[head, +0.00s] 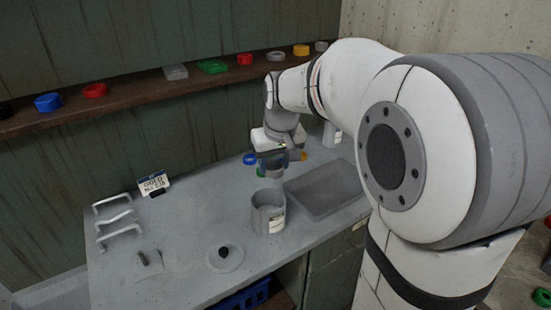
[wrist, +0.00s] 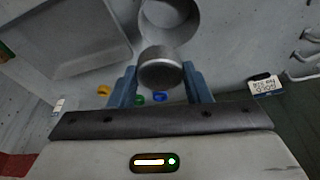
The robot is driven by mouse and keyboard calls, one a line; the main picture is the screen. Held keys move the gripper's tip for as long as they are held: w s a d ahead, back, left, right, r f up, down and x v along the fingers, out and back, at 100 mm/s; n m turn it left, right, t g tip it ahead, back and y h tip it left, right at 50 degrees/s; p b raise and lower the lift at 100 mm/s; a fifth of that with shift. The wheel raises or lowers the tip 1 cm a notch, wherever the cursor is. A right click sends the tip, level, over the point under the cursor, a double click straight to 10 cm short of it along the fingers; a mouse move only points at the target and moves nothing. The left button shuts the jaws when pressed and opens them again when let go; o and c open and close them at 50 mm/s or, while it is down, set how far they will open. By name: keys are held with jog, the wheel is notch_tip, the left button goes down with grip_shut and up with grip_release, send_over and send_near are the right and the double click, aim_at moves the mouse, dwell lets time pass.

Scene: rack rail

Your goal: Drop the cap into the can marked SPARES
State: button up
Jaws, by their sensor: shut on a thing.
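My gripper (wrist: 160,82) has its two blue fingers closed on a dark grey round cap (wrist: 160,66). In the head view my gripper (head: 272,164) hangs above the bench, behind the open grey can (head: 268,211), and the held cap is hard to make out there. The can stands upright with a pale label on its front; I cannot read the label. In the wrist view the can's open mouth (wrist: 169,16) is just beyond the cap, and the cap overlaps its near edge in the picture. The cap appears above the bench, not in the can.
A grey tray (head: 325,190) lies right of the can. Small coloured caps lie behind, one blue (head: 249,159) and one orange (head: 303,156). A pale labelled container (head: 331,135) stands farther back.

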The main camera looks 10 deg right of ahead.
aim_at(276, 168)
notch_tip(276, 168, down, 3)
jog(key=shift+f+b, duration=0.15)
jog(key=shift+b, duration=0.75)
jog(key=o, duration=1)
jog(key=shift+s, duration=0.1)
jog(key=shift+o, duration=0.2)
jog(key=v, duration=0.8)
jog(key=s+f, duration=0.3)
jog(key=s, duration=0.3)
jog(key=s+f+m+p, duration=0.1)
jog(key=s+f, duration=0.2)
jog(key=s, duration=0.3)
jog(key=s+f+p, duration=0.1)
jog(key=s+f, duration=0.2)
jog(key=s, duration=0.3)
jog(key=shift+s+f, duration=0.25)
jog(key=shift+s, duration=0.05)
